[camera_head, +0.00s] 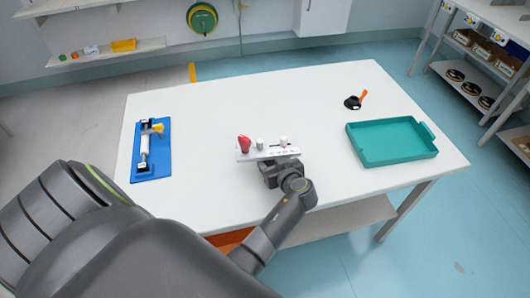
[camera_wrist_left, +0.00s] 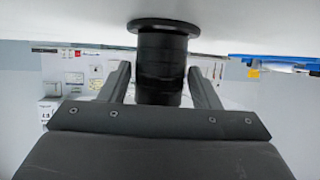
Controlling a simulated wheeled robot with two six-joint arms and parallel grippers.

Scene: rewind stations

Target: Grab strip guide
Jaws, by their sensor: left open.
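The strip guide, as I take it, is a white plate (camera_head: 268,154) with a red knob, small pale knobs and dark marks, near the middle of the white table. My left gripper (camera_head: 275,167) is right at its near side and hides part of it. In the left wrist view, which appears upside down, a black round post (camera_wrist_left: 160,65) with a wide flange stands between the open fingers of the left gripper (camera_wrist_left: 162,85), with gaps on both sides. I cannot tell how the post joins the plate. My right gripper is not in view.
A blue board (camera_head: 151,174) with a metal device lies at the table's left. A teal tray (camera_head: 372,160) is at the right. A black round base with an orange lever (camera_head: 353,102) stands behind it. The table (camera_head: 230,115) is clear behind the plate.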

